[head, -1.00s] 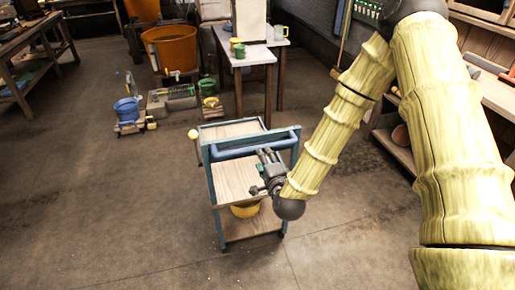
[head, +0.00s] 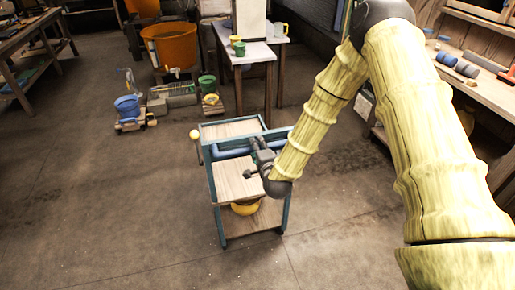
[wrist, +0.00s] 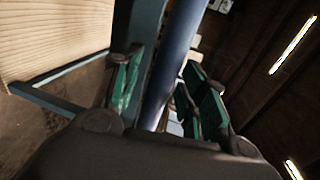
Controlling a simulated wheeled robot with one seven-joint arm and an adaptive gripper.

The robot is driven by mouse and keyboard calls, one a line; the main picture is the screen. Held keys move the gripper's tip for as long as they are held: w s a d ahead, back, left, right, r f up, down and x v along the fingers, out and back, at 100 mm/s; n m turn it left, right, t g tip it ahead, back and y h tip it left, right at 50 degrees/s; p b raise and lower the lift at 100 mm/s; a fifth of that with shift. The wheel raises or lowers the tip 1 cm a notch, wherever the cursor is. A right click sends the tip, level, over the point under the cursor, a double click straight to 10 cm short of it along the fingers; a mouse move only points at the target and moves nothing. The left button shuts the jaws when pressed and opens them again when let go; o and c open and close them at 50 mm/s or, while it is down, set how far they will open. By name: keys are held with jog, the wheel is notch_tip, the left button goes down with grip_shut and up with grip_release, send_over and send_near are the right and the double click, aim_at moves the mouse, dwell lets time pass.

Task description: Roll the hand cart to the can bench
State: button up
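The hand cart (head: 222,190) stands upright on the floor in the middle of the head view. It has a teal frame, wooden shelves and a blue handle bar (head: 228,153). My gripper (head: 260,150) is at the right part of this bar. In the wrist view the bar (wrist: 180,50) passes between my green-padded fingers (wrist: 160,95); a gap shows beside the left finger, so they look open around it. A pale-topped bench (head: 246,54) with green and yellow cans (head: 237,46) stands behind the cart. A yellow bowl-like thing (head: 245,208) is on the cart's lower shelf.
An orange tub (head: 172,48), a blue bucket (head: 127,106) on a low dolly and a green bucket (head: 207,83) stand behind the cart to the left. A workbench (head: 478,80) runs along the right. The floor at left and front is clear.

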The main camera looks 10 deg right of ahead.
grip_shut()
jog(key=shift+w, duration=0.1)
